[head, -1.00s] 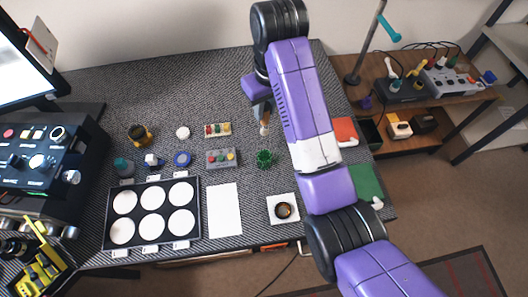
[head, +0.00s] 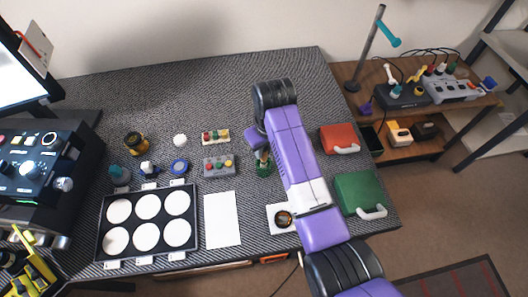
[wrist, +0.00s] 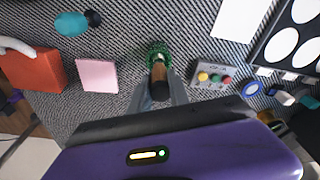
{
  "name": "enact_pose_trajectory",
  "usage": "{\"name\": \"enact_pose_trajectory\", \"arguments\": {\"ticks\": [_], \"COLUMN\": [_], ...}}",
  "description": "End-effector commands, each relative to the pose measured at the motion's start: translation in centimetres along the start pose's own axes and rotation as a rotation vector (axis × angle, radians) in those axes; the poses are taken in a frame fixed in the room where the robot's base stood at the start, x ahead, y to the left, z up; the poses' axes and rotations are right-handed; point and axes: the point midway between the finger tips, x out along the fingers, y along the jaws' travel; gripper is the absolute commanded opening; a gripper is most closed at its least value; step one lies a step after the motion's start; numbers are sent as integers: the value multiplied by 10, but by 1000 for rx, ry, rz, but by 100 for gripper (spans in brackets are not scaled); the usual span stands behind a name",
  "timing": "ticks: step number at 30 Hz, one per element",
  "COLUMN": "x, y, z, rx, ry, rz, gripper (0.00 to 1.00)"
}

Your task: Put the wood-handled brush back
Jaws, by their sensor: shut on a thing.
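My gripper (wrist: 161,96) is shut on the wood-handled brush (wrist: 159,86), whose brown handle stands between the two fingers in the wrist view.
A grey block with coloured buttons (head: 219,164) is left of the cup. A white sheet (head: 222,219) and a tray of white discs (head: 102,238) lie nearer. A red case (head: 338,139) and green case (head: 357,192) are at right. A pink pad (wrist: 97,76) lies near the cup.

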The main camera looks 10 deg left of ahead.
Motion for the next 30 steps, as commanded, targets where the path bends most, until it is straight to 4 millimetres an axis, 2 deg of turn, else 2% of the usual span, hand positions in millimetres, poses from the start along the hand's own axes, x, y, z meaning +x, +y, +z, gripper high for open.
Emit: {"name": "enact_pose_trajectory", "arguments": {"ticks": [3,6,18,19,22,30], "x": [17,24,28,28,28,27], "y": [0,0,0,0,0,0], "z": [3,4,4,4,4,4], "rx": [0,-1,0,0,0,0], "ry": [-2,-1,0,0,0,0], "rz": [-1,0,0,0,0,0], "gripper": [0,0,0,27,45,45]}}
